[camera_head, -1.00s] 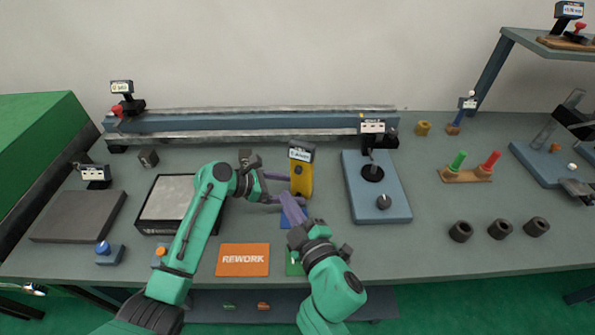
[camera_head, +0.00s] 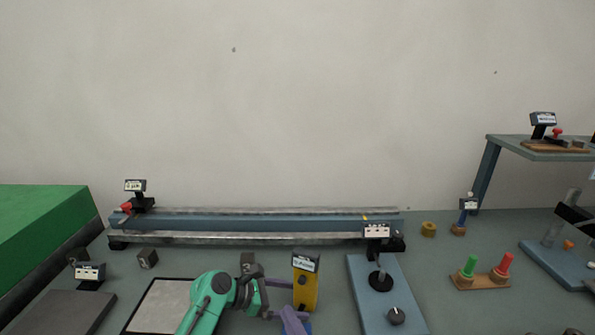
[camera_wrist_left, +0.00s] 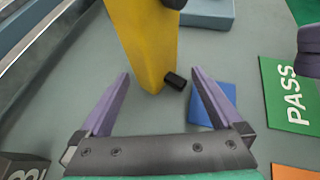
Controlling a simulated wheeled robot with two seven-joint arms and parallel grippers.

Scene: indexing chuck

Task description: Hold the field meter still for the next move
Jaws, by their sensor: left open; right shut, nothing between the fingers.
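The field meter (camera_head: 304,289) is a yellow upright body with a dark-framed display on top, standing on the bench in the head view. In the left wrist view its yellow body (camera_wrist_left: 149,45) rises beyond and between my left fingertips, with a small black cylinder at its base. My left gripper (camera_head: 284,298) is open just left of the meter; it also shows in the left wrist view (camera_wrist_left: 160,75). I cannot tell whether a finger touches the meter.
A long rail (camera_head: 250,223) runs behind the meter. A blue plate with a knob (camera_head: 397,315) stands to the right. A blue card (camera_wrist_left: 208,104) and a green PASS card (camera_wrist_left: 285,95) lie nearby. A dark block (camera_head: 148,258) sits at left.

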